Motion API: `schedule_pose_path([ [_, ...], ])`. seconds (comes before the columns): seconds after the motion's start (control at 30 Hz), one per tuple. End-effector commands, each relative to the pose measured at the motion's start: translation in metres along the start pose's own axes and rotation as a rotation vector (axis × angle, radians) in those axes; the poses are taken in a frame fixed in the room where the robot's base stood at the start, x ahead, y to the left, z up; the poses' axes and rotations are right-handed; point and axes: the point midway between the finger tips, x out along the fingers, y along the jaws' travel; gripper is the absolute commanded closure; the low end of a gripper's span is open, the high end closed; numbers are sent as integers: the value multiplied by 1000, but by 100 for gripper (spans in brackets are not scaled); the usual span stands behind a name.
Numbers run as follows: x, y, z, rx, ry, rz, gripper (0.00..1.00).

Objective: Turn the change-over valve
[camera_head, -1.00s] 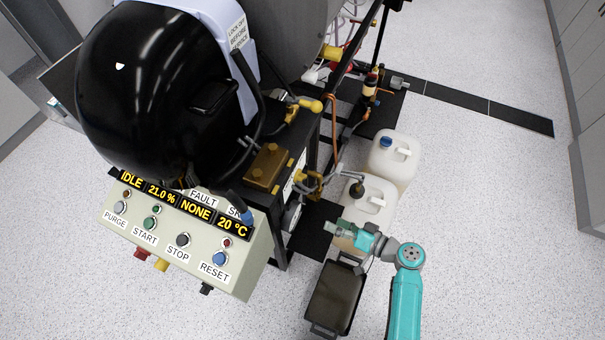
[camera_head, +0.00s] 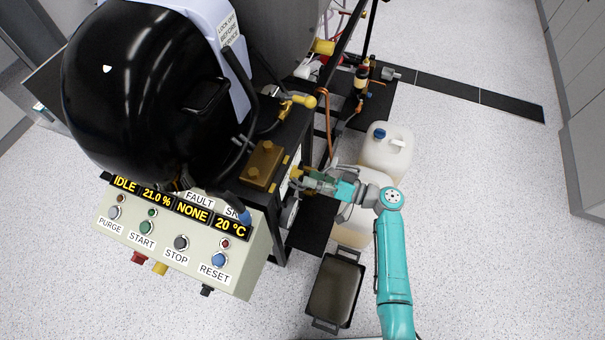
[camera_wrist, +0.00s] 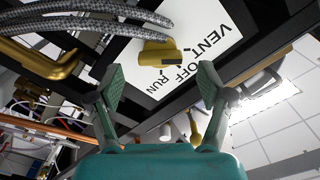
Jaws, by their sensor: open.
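The valve's label plate (camera_wrist: 205,40) is white, reads VENT, OFF and RUN, and shows tilted in the wrist view. A yellow brass valve handle (camera_wrist: 160,52) lies in front of the plate, beside the lettering. My gripper (camera_wrist: 162,84) is open, its two fingers spread below the handle in the picture, with nothing between the pads. In the head view my gripper (camera_head: 310,183) is at the side of the black frame, by the brass valve (camera_head: 295,172), and partly hides it. Contact with the handle cannot be told.
Grey braided hoses (camera_wrist: 85,25) run close above my left finger. The control box (camera_head: 180,240) stands to the left in the head view. White canisters (camera_head: 387,150) and a dark tray (camera_head: 335,290) stand on the floor near my arm. Open floor lies to the right.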

Motion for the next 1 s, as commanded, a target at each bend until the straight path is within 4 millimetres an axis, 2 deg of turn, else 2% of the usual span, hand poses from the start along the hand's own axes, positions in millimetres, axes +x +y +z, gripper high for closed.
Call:
schedule_pose_path([
  [0.1, 17, 0, 1, 1, -2, -1, 21],
  [0.23, 27, 0, 1, 0, -1, 0, 21],
  [0.6, 32, 0, 0, 0, 1, 2, 21],
  [0.67, 32, 0, 0, 0, 1, 1, 33],
  [0.8, 32, 0, 0, 0, 0, 1, 68],
  [0.87, 32, 0, 0, 0, 0, 1, 81],
  [1.0, 32, 0, 0, 3, 0, 2, 81],
])
